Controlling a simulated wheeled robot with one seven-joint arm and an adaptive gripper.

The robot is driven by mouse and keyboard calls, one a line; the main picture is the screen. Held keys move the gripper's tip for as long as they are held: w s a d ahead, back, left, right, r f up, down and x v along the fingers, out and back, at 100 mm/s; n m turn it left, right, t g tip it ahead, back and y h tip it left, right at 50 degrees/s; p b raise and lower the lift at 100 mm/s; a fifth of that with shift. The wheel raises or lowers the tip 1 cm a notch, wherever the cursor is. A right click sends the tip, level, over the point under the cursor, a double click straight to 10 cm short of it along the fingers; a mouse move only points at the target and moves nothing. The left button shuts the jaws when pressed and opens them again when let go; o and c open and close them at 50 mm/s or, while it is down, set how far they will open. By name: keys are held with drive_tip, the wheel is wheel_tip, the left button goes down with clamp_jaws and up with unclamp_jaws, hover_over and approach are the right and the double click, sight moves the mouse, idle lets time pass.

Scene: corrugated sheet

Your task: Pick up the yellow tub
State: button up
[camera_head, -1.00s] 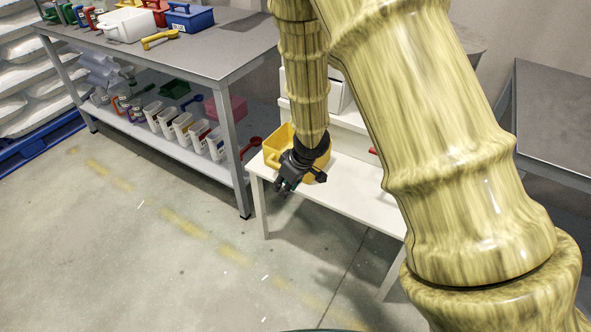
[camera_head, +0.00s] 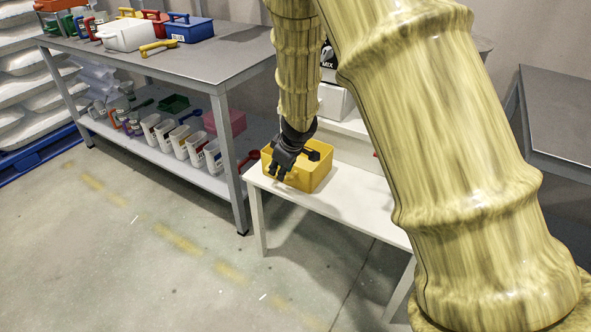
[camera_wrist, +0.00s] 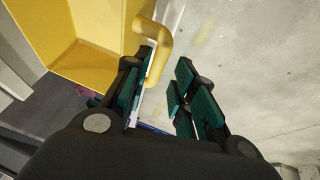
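The yellow tub (camera_head: 318,176) stands on the left end of a small white table. It is an open box, and its inside fills the upper left of the wrist view (camera_wrist: 85,30), with a looped yellow handle (camera_wrist: 163,38) on its side. My gripper (camera_head: 279,170) hangs over the tub's near left side and hides part of it. In the wrist view my gripper (camera_wrist: 164,62) has its fingers apart, with the handle's end close to the left finger. I cannot tell whether they touch.
The white table (camera_head: 345,205) has bare top to the tub's right. A grey workbench (camera_head: 215,60) with boxes on top and several white containers on its shelf stands at left. A grey table (camera_head: 565,110) stands at right. The floor in front is clear.

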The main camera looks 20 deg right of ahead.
drive_tip(key=shift+b+x, duration=1.6)
drive_tip(key=shift+x, duration=1)
drive_tip(key=shift+d+r, duration=0.1)
clamp_jaws()
